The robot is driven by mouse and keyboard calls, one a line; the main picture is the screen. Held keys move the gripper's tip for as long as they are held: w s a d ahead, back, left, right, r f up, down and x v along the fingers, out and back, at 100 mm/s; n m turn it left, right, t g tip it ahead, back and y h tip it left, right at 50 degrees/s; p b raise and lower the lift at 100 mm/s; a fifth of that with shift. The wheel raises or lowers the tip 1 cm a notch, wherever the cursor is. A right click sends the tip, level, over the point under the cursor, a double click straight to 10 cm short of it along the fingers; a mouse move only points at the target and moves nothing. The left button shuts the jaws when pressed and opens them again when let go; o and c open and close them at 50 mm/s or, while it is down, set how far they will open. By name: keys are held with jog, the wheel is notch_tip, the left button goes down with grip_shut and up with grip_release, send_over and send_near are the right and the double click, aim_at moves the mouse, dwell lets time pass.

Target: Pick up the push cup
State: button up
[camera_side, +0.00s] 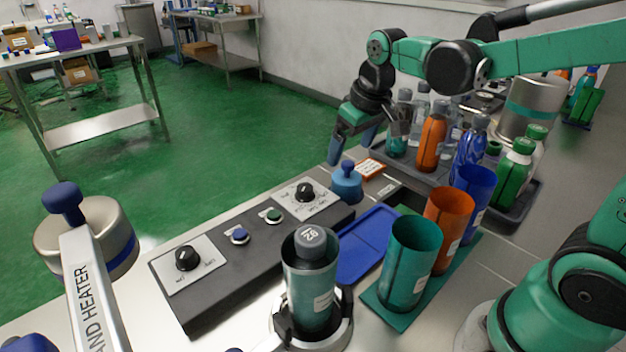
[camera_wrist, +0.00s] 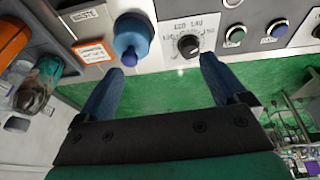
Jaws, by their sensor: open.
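The push cup (camera_side: 347,184) is a small blue cup with a darker blue knob on top. It stands upright on the bench behind the control panel. It also shows in the wrist view (camera_wrist: 131,40), ahead of the fingertips and nearer the left finger. My gripper (camera_side: 353,148) has two blue fingers and is open and empty. In the side view it hangs above and behind the cup, apart from it. In the wrist view (camera_wrist: 158,68) green floor shows between the fingers.
The control panel (camera_side: 255,245) with knobs and buttons lies left of the cup. An orange-bordered card (camera_side: 370,168) is beside it. A tray of bottles (camera_side: 515,212) stands to the right. Open teal (camera_side: 408,270), orange and blue sleeves and a capped bottle (camera_side: 312,285) stand in front.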

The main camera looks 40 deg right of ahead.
aim_at(347, 178)
jog(key=w+d+f+g, duration=0.1)
jog(key=f, duration=0.1)
jog(key=w+d+f+g, duration=0.1)
jog(key=w+d+f, duration=0.1)
jog(key=w+d+f+g, duration=0.1)
jog(key=w+d+f, duration=0.1)
jog(key=shift+w+d+f, duration=0.15)
jog(key=shift+d+f, duration=0.25)
jog(key=shift+f, duration=0.15)
jog(key=shift+w+f, duration=0.1)
jog(key=shift+f, duration=2.8)
jog(key=c, duration=1)
jog(key=shift+r, duration=0.15)
